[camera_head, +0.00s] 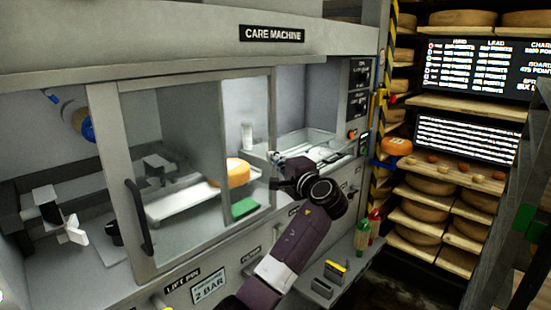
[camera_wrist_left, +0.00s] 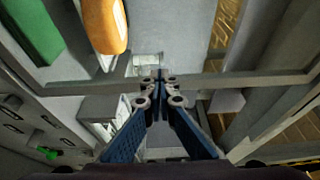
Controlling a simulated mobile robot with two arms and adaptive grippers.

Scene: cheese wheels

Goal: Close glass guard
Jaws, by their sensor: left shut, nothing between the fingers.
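The glass guard (camera_head: 170,85) is a grey-framed clear panel across the left and middle of the care machine's opening, with a dark vertical handle (camera_head: 140,215) at its left side. The bay to the right of its right edge is uncovered. My left gripper (camera_head: 275,158) is shut and empty beside the guard's right edge, far from the handle. In the left wrist view, the closed fingertips (camera_wrist_left: 160,76) are at a grey frame bar (camera_wrist_left: 235,83); I cannot tell whether they touch it. My right gripper is not in view.
An orange cheese wheel (camera_head: 238,173) and a green block (camera_head: 244,207) are inside the machine; the cheese also shows in the left wrist view (camera_wrist_left: 103,25). Shelves of cheese wheels (camera_head: 430,185) stand at the right. A lower ledge (camera_head: 345,285) juts out in front.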

